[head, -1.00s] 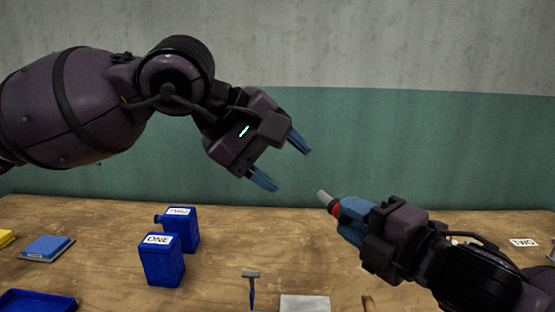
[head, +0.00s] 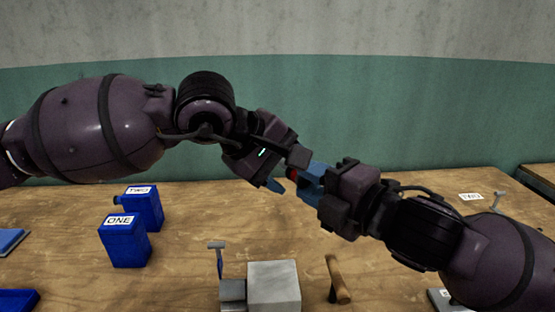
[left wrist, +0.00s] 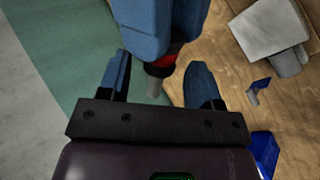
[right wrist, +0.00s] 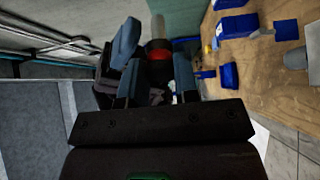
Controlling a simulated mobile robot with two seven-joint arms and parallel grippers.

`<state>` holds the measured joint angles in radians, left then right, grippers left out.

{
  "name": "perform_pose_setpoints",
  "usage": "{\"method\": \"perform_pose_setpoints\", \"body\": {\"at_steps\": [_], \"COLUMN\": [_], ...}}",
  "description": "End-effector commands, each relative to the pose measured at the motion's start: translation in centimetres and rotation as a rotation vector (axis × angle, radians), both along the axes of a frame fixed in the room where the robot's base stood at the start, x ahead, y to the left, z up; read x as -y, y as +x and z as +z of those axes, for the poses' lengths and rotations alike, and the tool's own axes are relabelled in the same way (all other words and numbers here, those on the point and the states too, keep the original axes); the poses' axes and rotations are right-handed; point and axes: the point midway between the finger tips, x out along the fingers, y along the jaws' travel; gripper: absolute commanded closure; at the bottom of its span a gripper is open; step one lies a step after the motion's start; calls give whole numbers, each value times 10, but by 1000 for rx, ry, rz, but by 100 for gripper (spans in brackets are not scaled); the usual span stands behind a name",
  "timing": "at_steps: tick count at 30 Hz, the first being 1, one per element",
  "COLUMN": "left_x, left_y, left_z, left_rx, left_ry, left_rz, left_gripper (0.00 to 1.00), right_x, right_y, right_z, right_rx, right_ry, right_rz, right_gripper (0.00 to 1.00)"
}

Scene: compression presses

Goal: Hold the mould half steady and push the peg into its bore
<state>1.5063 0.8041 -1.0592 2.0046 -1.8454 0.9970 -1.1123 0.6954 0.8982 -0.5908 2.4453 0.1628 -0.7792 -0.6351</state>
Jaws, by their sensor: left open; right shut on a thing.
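My right gripper (head: 306,182) is shut on the peg, a grey pin with a red band (head: 291,174). The peg shows in the right wrist view (right wrist: 158,47), pointing away from the fingers. My left gripper (head: 290,175) is open, facing the right one above the table. In the left wrist view the peg's grey tip (left wrist: 154,85) lies between the left fingers (left wrist: 157,82), apart from both as far as I can tell. A grey block (head: 273,284) on the table front may be the mould half; no bore is visible on it.
Blue cans marked ONE (head: 124,243) and TWO (head: 143,207) stand at left. A hammer (head: 219,259) and a wooden handle (head: 338,280) flank the grey block. A TWO label (head: 471,197) lies back right. The table's middle behind the block is clear.

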Motion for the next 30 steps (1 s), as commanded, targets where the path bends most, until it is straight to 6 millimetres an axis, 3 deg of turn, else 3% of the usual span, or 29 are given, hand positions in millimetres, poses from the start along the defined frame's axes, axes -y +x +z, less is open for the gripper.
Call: {"method": "perform_pose_setpoints", "body": {"at_steps": [8,18,19,24,30], "left_x": [0,0,0,0,0], "left_y": [0,0,0,0,0], "left_z": [0,0,0,0,0], "left_rx": [0,0,0,-1,-1], "left_ry": [0,1,1,0,0], "left_rz": [0,1,1,1,1], "left_gripper": [45,97,97,98,98], "right_x": [0,0,0,0,0], "right_y": [0,0,0,0,0], "right_z": [0,1,1,1,0], "right_rx": [1,1,1,1,0], "right_ry": [0,0,0,0,0], "right_rz": [0,-1,-1,-1,0], "right_gripper": [96,96,68,42,42]}}
